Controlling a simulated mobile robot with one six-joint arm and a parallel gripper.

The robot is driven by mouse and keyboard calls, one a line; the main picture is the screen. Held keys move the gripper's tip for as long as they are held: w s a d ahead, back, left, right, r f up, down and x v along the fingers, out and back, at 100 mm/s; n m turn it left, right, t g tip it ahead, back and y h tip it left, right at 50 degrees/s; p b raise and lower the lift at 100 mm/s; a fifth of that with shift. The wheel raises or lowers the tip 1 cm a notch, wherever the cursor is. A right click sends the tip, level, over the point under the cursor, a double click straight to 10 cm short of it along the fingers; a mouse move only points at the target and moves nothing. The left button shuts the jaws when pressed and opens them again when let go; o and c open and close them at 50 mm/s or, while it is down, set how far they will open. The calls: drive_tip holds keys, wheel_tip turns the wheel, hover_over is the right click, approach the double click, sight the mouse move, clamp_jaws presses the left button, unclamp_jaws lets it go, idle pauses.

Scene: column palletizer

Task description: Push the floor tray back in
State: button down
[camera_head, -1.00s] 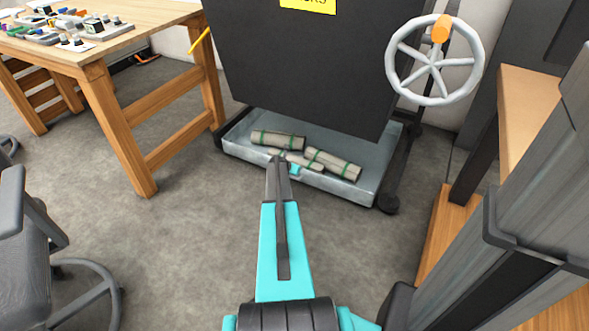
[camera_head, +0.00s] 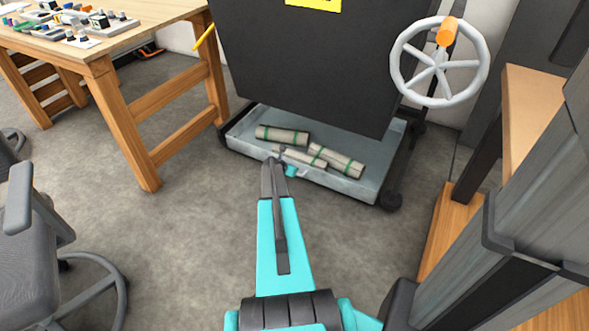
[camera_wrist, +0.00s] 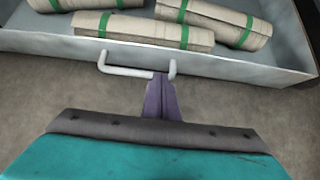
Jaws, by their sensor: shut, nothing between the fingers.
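The floor tray (camera_head: 345,186) is a shallow grey metal tray low at the floor, sticking out from beneath a black cabinet. Three beige rolls with green bands, one of them here (camera_head: 335,160), lie in it. In the wrist view, the tray's front wall (camera_wrist: 235,63) crosses the upper part, with a pale bar handle (camera_wrist: 122,71) on it. My gripper (camera_head: 269,164) is shut and empty, its tip at the tray's front wall. In the wrist view, the gripper (camera_wrist: 160,80) overlaps the right part of the handle. I cannot tell whether it touches.
A wooden workbench (camera_head: 115,110) stands left, an office chair (camera_head: 40,230) at lower left. Wooden furniture (camera_head: 450,225) is at right. Bare floor (camera_head: 180,240) lies before the tray.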

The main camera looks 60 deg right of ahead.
drive_tip(key=p+v, duration=0.1)
drive_tip(key=v, duration=0.4)
drive_tip(key=shift+a+r, duration=0.2)
drive_tip(key=shift+w, duration=0.1)
idle(0.4)
